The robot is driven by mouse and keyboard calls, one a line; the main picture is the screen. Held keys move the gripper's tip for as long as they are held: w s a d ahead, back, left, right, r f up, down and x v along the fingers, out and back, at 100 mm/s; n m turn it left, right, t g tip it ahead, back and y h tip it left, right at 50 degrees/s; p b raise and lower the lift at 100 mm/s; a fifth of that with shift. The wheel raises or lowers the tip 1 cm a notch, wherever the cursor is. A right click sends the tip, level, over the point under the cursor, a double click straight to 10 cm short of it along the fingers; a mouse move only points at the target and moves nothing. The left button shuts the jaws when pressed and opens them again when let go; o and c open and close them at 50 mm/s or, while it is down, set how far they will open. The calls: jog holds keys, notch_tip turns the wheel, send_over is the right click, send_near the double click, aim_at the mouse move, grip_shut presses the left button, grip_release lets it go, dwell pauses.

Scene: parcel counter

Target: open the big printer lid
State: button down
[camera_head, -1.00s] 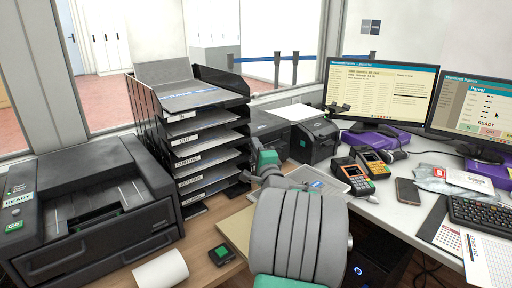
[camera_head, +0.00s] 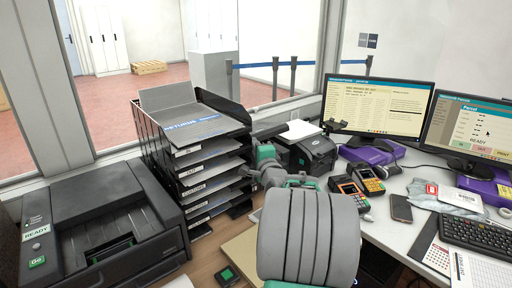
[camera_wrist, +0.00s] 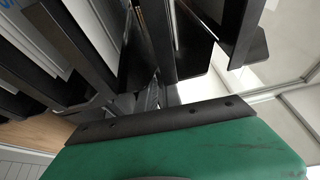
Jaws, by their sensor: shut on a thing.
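The big printer (camera_head: 100,215) is the dark machine at the left of the counter in the head view, with a READY label and a green GO button. Its top looks closed. My gripper (camera_head: 264,158) is well to the right of it, beside the right side of the letter-tray rack. In the wrist view my gripper (camera_wrist: 150,100) is mostly its own green body with a black strip, close to dark shelf edges. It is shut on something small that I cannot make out. My grey arm hides part of the area in front of it.
The black letter-tray rack (camera_head: 195,150) stands between the big printer and my gripper. A small label printer (camera_head: 312,153) and card terminals (camera_head: 350,190) are to the right, then monitors (camera_head: 372,105) and a keyboard (camera_head: 480,222). A small black device (camera_head: 229,275) lies on the wooden top.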

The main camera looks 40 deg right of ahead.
jog(key=c, duration=1.6)
grip_release()
jog(key=shift+o, duration=0.2)
jog(key=v, duration=0.7)
jog(key=shift+s, duration=0.35)
jog(key=shift+a, duration=0.1)
